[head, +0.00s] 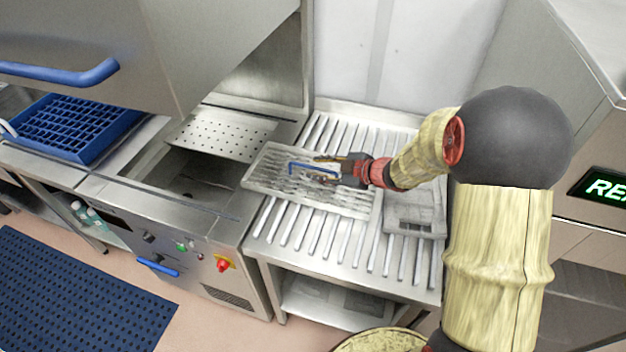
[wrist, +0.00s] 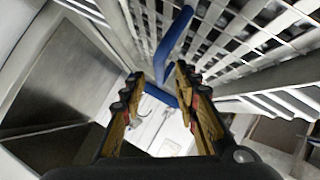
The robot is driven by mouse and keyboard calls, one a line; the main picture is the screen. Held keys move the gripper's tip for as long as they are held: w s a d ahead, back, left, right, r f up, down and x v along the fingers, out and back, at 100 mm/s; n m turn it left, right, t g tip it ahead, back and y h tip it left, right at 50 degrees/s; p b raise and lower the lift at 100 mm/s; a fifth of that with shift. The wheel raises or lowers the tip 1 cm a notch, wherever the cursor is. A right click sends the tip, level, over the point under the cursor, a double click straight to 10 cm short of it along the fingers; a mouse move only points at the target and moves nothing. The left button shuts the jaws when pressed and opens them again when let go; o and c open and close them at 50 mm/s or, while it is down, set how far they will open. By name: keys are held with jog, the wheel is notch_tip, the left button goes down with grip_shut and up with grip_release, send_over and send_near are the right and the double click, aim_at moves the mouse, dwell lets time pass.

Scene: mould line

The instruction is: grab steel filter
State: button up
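The steel filter (head: 262,180) is a rectangular, tray-like metal mesh with a blue handle (head: 293,167) on its upper side. In the head view it is over the left part of the slatted steel table, its left end near the basin machine. My gripper (head: 318,168) is at the blue handle. In the wrist view my gripper (wrist: 159,73) has its two fingers apart, and the blue handle (wrist: 172,48) shows at and between the fingertips. The mesh of the filter (wrist: 235,45) fills the upper right there. I cannot tell whether the fingers touch the handle.
The slatted table (head: 290,228) also bears a grey tray-like piece (head: 415,212) on its right. A perforated steel plate (head: 222,133) is over the machine's basin (head: 190,180) to the left. A blue basket (head: 65,127) stands further left. A wall closes the back.

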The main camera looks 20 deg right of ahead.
aim_at(316, 168)
jog(key=b+x, duration=0.1)
jog(key=x, duration=0.2)
jog(key=shift+w+f, duration=0.1)
jog(key=shift+f, duration=0.05)
jog(key=c, duration=0.3)
jog(key=c, duration=0.4)
grip_shut()
